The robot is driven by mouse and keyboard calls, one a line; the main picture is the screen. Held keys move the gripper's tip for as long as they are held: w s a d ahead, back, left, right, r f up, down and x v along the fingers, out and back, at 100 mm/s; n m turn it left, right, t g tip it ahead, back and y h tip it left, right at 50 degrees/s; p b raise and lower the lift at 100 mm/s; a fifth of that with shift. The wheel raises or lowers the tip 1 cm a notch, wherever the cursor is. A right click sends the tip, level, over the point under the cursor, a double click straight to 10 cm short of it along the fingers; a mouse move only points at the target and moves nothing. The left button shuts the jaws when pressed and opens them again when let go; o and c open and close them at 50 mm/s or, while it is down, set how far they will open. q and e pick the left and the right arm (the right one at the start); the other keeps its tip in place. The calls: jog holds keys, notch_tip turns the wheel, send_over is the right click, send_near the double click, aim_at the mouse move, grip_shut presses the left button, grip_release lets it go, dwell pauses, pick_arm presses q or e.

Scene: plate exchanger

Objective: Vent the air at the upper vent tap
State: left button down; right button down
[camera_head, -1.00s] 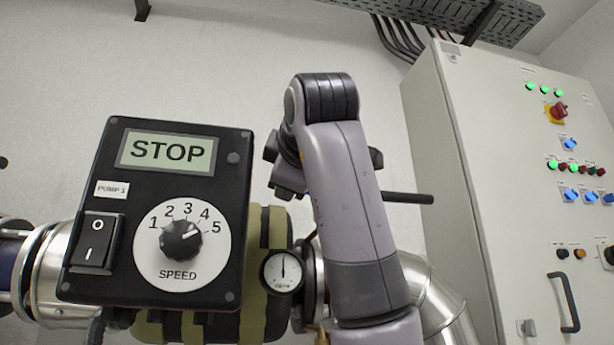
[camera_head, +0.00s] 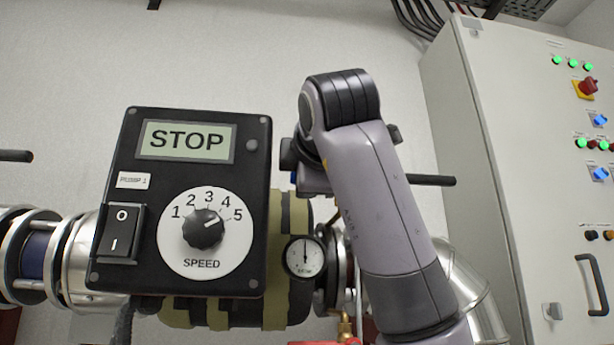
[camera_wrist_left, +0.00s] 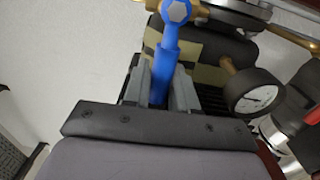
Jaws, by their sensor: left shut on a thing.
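In the left wrist view, the blue tap handle (camera_wrist_left: 165,62) sits between the grey fingers of my left gripper (camera_wrist_left: 160,88), which are shut on it. The handle runs up to a round blue head with a grey hexagonal nut (camera_wrist_left: 177,11), on a brass fitting at the top edge. In the head view an arm of mine rises in front of the pipework. The fingers and most of the tap are hidden there; only a small blue bit shows beside the arm. My right gripper cannot be made out in either view.
A black pump box (camera_head: 185,200) reads STOP, with a speed knob and rocker switch. A round gauge (camera_head: 305,257) hangs beside it, left of the arm; it also shows right of the fingers in the wrist view (camera_wrist_left: 254,97). A grey control cabinet (camera_head: 500,150) stands at right.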

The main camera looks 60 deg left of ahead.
pick_arm(q)
jog(key=c, duration=1)
grip_release()
jog(key=b+v, duration=0.1)
jog(key=v, duration=0.6)
